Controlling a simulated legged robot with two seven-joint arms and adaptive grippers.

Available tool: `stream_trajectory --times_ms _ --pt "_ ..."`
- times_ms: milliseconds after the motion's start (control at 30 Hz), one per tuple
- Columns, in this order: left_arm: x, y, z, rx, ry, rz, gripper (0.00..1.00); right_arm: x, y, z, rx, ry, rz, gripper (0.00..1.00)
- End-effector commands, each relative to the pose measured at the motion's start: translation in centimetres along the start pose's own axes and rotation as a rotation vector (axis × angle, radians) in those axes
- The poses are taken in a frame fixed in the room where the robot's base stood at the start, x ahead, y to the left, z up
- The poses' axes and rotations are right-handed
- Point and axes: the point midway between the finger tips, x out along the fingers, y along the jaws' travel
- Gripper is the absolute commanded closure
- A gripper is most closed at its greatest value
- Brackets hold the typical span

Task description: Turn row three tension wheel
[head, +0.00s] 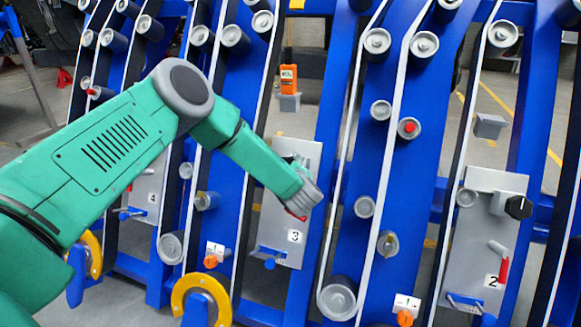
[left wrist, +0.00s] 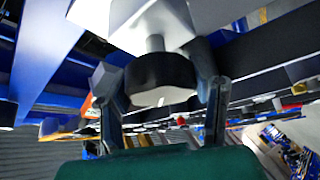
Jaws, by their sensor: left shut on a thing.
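The row three panel (head: 286,250) is a grey plate marked 3 on the blue frame in the middle of the head view. My left gripper (head: 306,192) is at this plate, and its hand covers the tension wheel there. In the left wrist view a black round wheel (left wrist: 160,78) on a light shaft sits between the two fingers of my left gripper (left wrist: 158,90). The fingers are shut on the wheel from both sides. A bit of red shows just below the hand in the head view. My right gripper is not in view.
Panel 2 (head: 480,270) at the right has a black knob (head: 518,207) and a red-handled lever (head: 502,268). Panel 4 (head: 146,190) is at the left. Belts and rollers run beside the panels. A yellow ring (head: 190,283) stands below my arm.

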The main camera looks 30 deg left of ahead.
Motion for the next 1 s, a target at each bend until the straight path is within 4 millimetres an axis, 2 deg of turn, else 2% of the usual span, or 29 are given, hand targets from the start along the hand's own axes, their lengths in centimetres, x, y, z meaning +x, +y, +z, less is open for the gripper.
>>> stream_trajectory --times_ms 467,500,533,567,867,1000 --pt "0.0 -0.4 0.0 -0.01 0.001 -0.015 0.8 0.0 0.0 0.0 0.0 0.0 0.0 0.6" --pt "0.0 -0.4 0.0 -0.01 0.001 -0.015 0.44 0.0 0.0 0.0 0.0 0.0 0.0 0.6" --pt "0.0 -0.4 0.0 -0.009 0.001 -0.015 0.34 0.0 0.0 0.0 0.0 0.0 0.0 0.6" --pt "0.0 -0.4 0.0 -0.009 0.001 -0.014 0.29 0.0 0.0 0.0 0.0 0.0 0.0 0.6" --pt "-0.1 -0.2 0.0 -0.011 0.0 -0.01 0.29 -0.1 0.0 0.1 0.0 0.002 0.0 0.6" --pt "-1.2 -0.1 0.1 -0.011 -0.003 -0.01 0.29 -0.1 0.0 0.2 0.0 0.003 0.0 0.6"
